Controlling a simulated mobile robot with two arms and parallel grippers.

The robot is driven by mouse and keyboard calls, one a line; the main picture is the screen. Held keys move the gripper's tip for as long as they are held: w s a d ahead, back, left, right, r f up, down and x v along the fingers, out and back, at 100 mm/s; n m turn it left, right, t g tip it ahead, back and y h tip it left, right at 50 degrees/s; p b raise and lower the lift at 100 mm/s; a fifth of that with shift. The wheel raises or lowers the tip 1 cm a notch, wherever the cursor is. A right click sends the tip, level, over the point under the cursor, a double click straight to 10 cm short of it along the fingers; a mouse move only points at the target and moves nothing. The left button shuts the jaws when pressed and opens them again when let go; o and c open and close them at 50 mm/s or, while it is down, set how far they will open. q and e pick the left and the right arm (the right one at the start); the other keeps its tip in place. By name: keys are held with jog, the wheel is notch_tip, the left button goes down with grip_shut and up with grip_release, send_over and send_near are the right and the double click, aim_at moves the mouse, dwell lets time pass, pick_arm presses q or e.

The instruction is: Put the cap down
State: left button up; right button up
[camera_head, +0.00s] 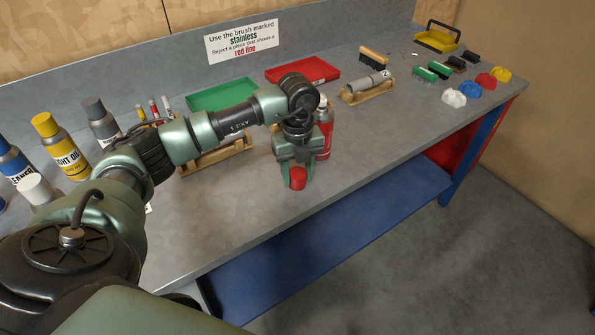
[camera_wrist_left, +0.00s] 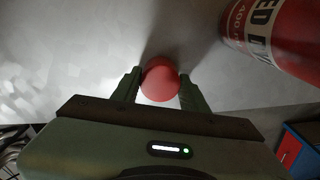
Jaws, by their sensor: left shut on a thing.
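The red cap (camera_head: 298,177) is between the fingers of my left gripper (camera_head: 297,180), over the front part of the grey workbench (camera_head: 240,212). In the left wrist view the round red cap (camera_wrist_left: 160,80) sits between the two green fingertips of my left gripper (camera_wrist_left: 160,86), which is shut on it. I cannot tell whether the cap touches the bench top. A red spray can (camera_head: 324,135) stands upright just right of the gripper; its labelled side (camera_wrist_left: 275,38) shows at the upper right of the left wrist view. My right gripper is not in view.
Behind are a green tray (camera_head: 222,95), a red tray (camera_head: 303,71) and a sign (camera_head: 242,41). Bottles, including a yellow one (camera_head: 60,145), stand at left. The bench front near the gripper is bare.

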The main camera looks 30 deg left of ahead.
aim_at(298, 173)
pick_arm(q)
jog(key=shift+f, duration=0.1)
jog(key=shift+f, duration=0.15)
jog(key=o, duration=1.3)
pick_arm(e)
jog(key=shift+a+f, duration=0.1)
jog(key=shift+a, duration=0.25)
pick_arm(q)
jog(key=shift+r, duration=0.25)
notch_tip(298, 173, up, 12)
jog(key=b, duration=0.2)
jog(key=shift+b, duration=0.4)
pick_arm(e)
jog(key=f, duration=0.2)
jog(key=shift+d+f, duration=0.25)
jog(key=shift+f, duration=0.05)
